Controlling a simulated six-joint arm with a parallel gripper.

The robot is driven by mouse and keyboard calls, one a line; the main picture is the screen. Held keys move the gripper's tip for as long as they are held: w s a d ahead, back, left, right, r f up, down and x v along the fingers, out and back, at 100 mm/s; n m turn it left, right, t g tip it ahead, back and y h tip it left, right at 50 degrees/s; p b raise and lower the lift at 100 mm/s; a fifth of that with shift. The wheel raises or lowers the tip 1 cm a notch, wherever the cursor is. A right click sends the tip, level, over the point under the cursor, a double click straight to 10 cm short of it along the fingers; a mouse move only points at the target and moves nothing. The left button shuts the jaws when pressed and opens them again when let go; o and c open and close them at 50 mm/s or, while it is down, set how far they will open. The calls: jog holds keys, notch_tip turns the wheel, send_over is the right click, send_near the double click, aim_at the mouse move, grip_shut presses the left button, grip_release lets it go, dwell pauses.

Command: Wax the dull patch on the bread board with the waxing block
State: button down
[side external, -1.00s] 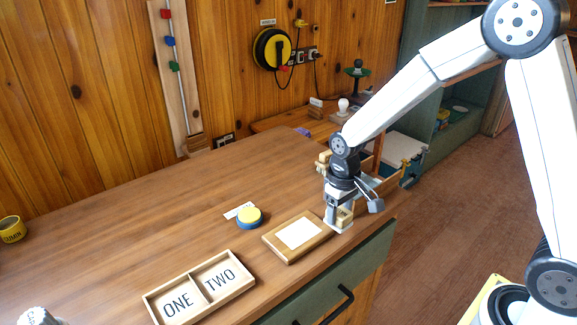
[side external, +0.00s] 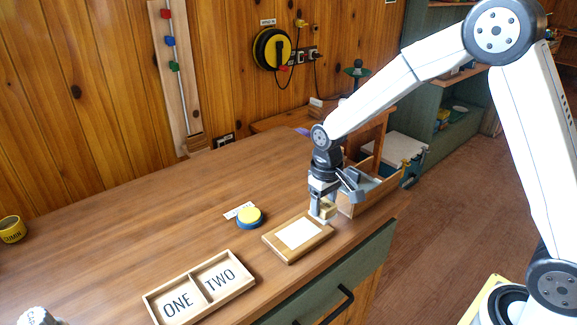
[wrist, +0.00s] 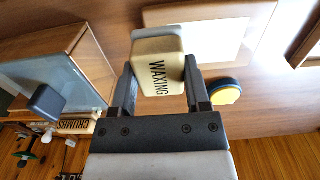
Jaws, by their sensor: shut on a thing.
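The bread board (side external: 318,243) lies flat near the counter's front edge, with a pale rectangular dull patch (side external: 299,234) on top. The board (wrist: 272,12) and patch (wrist: 205,25) also show at the top of the wrist view. My gripper (side external: 323,202) is shut on the waxing block (side external: 328,211), a cream block. In the wrist view the block (wrist: 158,62), lettered WAXING, sits between the fingers of my gripper (wrist: 158,78), with a grey face at its far end. The block is by the board's far right corner, beside the patch. I cannot tell whether it touches the board.
A blue and yellow round tin (side external: 249,217) stands left of the board, a white card behind it. A wooden tray (side external: 206,303) marked ONE and TWO lies at the front. An open wooden box (side external: 352,207) is close on the right. The counter's left middle is clear.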

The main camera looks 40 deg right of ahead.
jog(key=w+a+r, duration=0.4)
jog(key=w+a, duration=0.7)
jog(key=w, duration=0.3)
jog(key=shift+w, duration=0.3)
jog(key=shift+f, duration=0.2)
send_over(250, 213)
jog(key=shift+a+f, duration=0.1)
jog(key=shift+f, duration=2.7)
jog(key=shift+f, duration=0.55)
jog(key=shift+r, duration=0.15)
notch_tip(250, 213, up, 7)
dwell(0.9)
dwell(0.6)
